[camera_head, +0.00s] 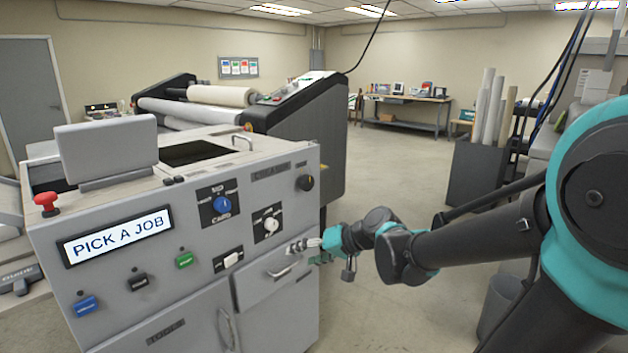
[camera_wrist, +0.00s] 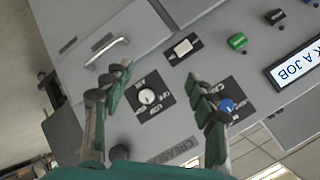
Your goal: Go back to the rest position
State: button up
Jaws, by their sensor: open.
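My gripper (camera_head: 305,245) is in front of the grey machine's (camera_head: 300,318) panel, near the drawer handle (camera_head: 284,270) and the white dial (camera_head: 270,225) in the head view. In the wrist view my gripper (camera_wrist: 160,88) is open, its two fingers spread with nothing between them. The white dial (camera_wrist: 147,97) shows in the gap between the fingers, and the blue knob (camera_wrist: 227,104) is partly behind the right finger. I cannot tell whether a fingertip touches the panel. My arm reaches in from the right side of the head view.
The machine's display (camera_head: 118,236) reads "PICK A JOB". A red stop button (camera_head: 46,201) stands at its left corner. A large roller machine (camera_head: 300,130) stands behind. A dark bin of rolls (camera_head: 476,175) is at the right. The floor (camera_head: 392,180) between is clear.

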jog(key=s+d+f+h, duration=0.3)
jog(key=d+f, duration=0.2)
jog(key=d, duration=0.2)
jog(key=s+d+f+h, duration=0.2)
jog(key=s+d+f, duration=0.1)
jog(key=d+f, duration=0.2)
jog(key=shift+d+m+g+h, duration=0.3)
jog(key=shift+d+m+h, duration=0.1)
jog(key=shift+d, duration=0.55)
jog(key=s+d+f+h, duration=0.1)
jog(key=d, duration=0.2)
jog(key=s+d+f+h, duration=0.1)
jog(key=s+d+f, duration=0.1)
jog(key=d, duration=0.1)
jog(key=s+d+f+m+h, duration=0.1)
jog(key=s+d, duration=0.1)
jog(key=d, duration=0.1)
jog(key=shift+d+f+g+h, duration=0.2)
jog(key=shift+d+g+h, duration=0.1)
jog(key=shift+h, duration=0.1)
jog(key=shift+c, duration=0.4)
